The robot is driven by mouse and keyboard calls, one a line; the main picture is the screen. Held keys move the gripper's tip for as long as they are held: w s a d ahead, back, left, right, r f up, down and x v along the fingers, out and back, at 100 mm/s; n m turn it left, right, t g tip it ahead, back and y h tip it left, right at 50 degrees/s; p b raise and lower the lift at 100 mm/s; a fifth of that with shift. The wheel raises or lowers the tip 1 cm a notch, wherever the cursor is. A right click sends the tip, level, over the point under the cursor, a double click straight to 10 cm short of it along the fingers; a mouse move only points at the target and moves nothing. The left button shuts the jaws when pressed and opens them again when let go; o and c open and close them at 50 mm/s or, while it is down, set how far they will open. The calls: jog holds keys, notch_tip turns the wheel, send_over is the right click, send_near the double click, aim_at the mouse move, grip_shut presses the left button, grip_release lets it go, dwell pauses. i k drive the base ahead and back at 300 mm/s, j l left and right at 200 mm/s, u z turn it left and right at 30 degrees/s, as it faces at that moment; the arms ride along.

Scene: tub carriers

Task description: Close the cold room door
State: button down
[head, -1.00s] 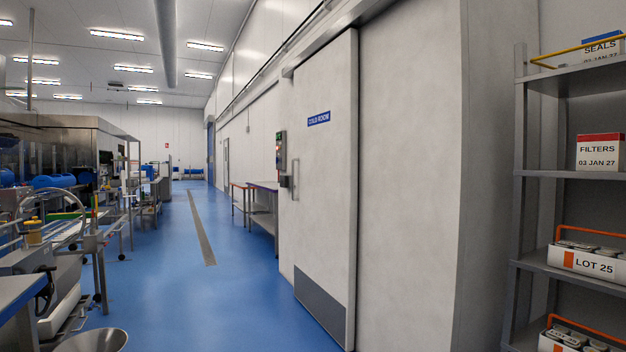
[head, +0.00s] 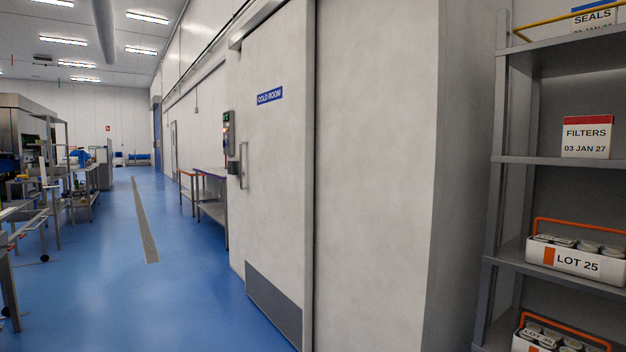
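The cold room door (head: 277,180) is a pale sliding panel with a blue "COLD ROOM" sign (head: 270,96), hung from a rail along its top. It has a vertical bar handle (head: 244,165) near its left edge and a dark kick plate (head: 272,302) at the bottom. A control box (head: 228,136) with a green light is at the door's left edge. From this slanted angle I cannot tell how much of the doorway the door covers. My gripper is not in view.
A grey shelf rack (head: 505,170) at the right holds a "FILTERS" box (head: 586,137) and a "LOT 25" carrier (head: 577,259). Steel tables (head: 212,195) stand along the wall beyond the door. Blue floor (head: 150,300) is clear left of the door, with machinery further left.

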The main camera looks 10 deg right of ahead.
aim_at(276, 146)
jog(key=i+z, duration=0.1)
jog(key=i, duration=0.65)
jog(key=i+z, duration=0.1)
jog(key=i, duration=0.6)
jog(key=i+j+z, duration=0.1)
jog(key=i, duration=0.65)
jog(key=i+j, duration=0.2)
jog(key=i, duration=0.55)
jog(key=l+z, duration=0.05)
